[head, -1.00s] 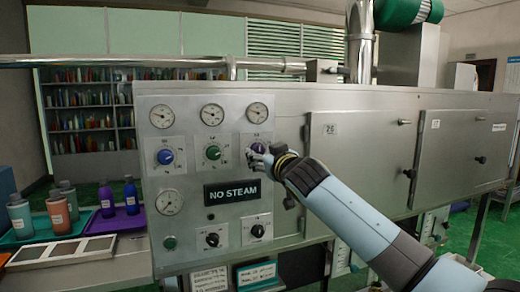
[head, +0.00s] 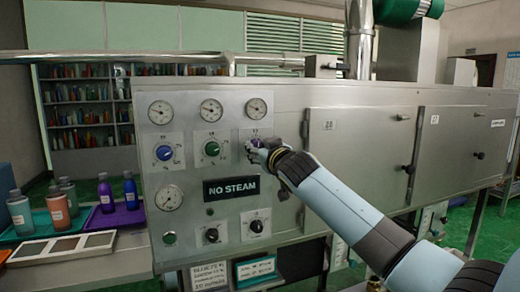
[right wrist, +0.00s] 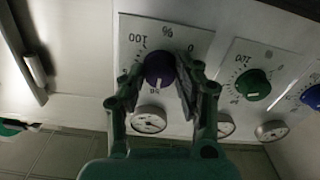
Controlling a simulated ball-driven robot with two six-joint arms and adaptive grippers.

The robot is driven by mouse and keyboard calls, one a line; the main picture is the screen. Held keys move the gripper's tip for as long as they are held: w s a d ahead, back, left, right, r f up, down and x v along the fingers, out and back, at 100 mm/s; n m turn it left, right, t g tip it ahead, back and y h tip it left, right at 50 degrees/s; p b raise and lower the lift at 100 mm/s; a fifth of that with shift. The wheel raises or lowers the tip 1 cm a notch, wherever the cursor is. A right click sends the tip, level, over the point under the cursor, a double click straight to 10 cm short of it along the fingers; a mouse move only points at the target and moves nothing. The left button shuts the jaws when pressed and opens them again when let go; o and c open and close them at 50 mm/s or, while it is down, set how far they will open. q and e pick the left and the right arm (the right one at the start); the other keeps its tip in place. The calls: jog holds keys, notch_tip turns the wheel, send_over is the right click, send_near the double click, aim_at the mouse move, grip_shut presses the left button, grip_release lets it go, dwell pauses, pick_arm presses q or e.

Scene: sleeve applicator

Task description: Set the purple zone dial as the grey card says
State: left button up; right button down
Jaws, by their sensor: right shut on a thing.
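The purple zone dial (right wrist: 158,66) sits on a white plate (right wrist: 133,32) marked 0, 50, 100 and %, seen turned over in the right wrist view. In the head view my right gripper (head: 258,151) covers most of the dial. Two cards, one lower left (head: 209,277) and one lower right (head: 255,270), hang below the panel. My left gripper is out of view.
The green dial (head: 211,148) and blue dial (head: 164,153) are left of the purple one, with gauges (head: 211,110) above. A NO STEAM sign (head: 231,188) and two black knobs (head: 257,226) are below. Bottles (head: 107,197) stand on trays at left.

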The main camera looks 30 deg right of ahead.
jog(key=shift+m+b, duration=4.25)
jog(key=shift+m, duration=2.25)
jog(key=c, duration=0.9)
grip_release()
jog(key=shift+c, duration=0.2)
jog(key=shift+s, duration=0.1)
